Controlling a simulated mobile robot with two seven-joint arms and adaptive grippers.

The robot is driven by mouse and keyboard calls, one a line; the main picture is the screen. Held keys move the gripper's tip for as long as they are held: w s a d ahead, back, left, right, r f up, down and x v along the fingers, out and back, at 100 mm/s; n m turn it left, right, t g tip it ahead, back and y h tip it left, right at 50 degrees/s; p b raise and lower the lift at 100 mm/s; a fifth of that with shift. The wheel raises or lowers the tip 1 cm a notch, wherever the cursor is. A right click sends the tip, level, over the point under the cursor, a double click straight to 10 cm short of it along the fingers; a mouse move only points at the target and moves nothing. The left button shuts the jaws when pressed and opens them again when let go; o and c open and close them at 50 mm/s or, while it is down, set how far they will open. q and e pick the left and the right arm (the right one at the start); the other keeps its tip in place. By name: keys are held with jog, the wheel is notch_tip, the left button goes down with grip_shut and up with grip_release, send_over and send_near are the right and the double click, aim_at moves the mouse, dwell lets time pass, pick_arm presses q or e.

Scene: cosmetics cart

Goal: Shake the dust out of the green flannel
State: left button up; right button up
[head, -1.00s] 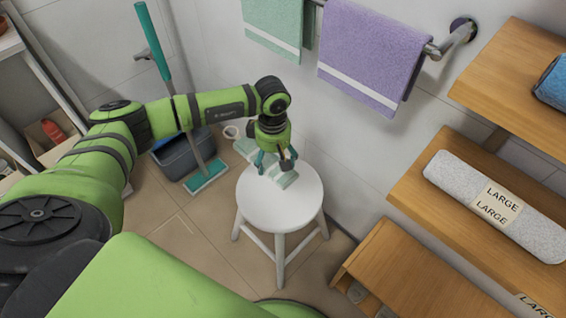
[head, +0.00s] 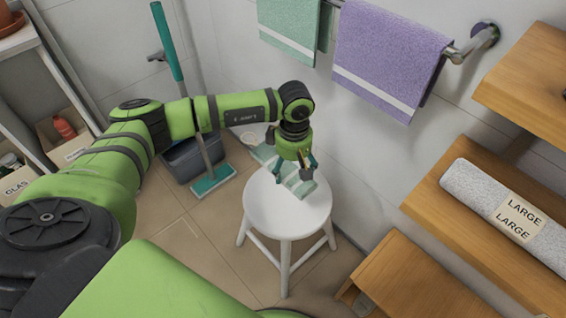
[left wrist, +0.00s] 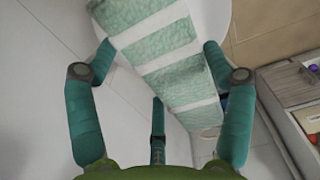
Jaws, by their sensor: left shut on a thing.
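The green flannel (head: 264,153) is pale green with white stripes. It hangs or lies as a long strip at the back of the round white stool (head: 287,218). My left gripper (head: 296,178) is above the stool's back part, shut on the flannel. In the left wrist view, the flannel (left wrist: 165,52) runs as a flat strip from the top to the lower right between my fingers (left wrist: 158,105). The gripper hides part of the flannel in the head view. I cannot tell whether the flannel touches the stool seat. My right gripper is in neither view.
A green towel (head: 288,28) and a purple towel (head: 388,52) hang on a wall rail above the stool. Wooden shelves (head: 450,220) with a rolled grey towel (head: 490,195) stand at the right.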

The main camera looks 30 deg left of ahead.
aim_at(276, 161)
pick_arm(q)
jog(key=shift+d, duration=1)
jog(key=a+b, duration=0.1)
jog(key=a, duration=0.5)
jog(key=shift+a+f, duration=0.1)
jog(key=shift+a, duration=0.3)
jog(key=d, duration=0.7)
jog(key=shift+b, duration=0.35)
jog(key=shift+a, duration=0.1)
